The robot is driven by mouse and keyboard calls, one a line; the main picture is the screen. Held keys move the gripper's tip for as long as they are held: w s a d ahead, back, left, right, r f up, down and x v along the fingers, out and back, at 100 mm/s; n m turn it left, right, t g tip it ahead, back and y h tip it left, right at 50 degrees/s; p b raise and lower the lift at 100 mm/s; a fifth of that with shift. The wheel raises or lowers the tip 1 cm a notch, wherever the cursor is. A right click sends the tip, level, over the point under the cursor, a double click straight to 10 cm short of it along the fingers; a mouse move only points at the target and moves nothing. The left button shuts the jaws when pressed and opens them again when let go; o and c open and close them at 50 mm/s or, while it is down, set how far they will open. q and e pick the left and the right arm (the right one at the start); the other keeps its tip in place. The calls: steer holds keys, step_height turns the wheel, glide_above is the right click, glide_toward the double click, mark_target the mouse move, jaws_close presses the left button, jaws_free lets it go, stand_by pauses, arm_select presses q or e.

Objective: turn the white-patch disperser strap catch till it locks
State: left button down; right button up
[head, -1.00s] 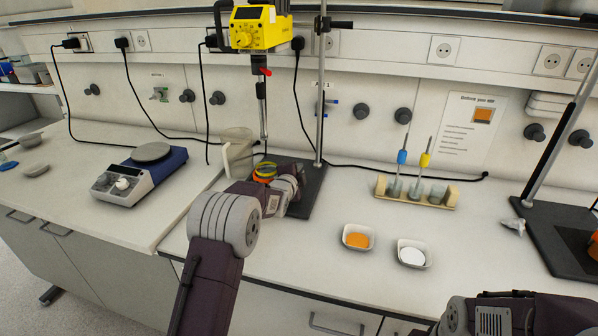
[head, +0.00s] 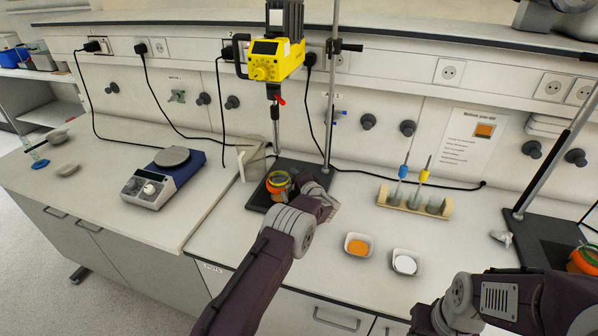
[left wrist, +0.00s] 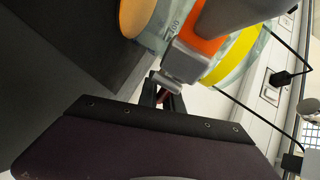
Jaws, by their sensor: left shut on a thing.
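The yellow disperser (head: 272,60) hangs on a stand rod above a glass vessel (head: 278,184) with orange and yellow-green bands. In the left wrist view the vessel's orange strap (left wrist: 205,42) and yellow band (left wrist: 235,58) show close up, with a grey strap catch (left wrist: 183,62) on the strap. My left gripper (left wrist: 168,92) is shut at the catch's small end. In the head view my left gripper (head: 302,182) is at the vessel's right side, partly hidden by my wrist. I cannot make out a white patch. My right arm shows at bottom right, its gripper out of sight.
A second stand base (head: 545,245) with an orange-banded vessel (head: 583,260) is at right. Two dishes, orange powder (head: 358,245) and white powder (head: 405,263), lie in front of a tube rack (head: 414,200). A hotplate (head: 160,178) stands left. Cables run along the wall.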

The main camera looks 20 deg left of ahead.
arm_select(q)
steer(key=shift+s+a+n+g+y, duration=0.1)
steer(key=shift+a+n+g+y, duration=0.15)
steer(key=shift+n+g+y, duration=0.2)
steer(key=c, duration=1.5)
jaws_free()
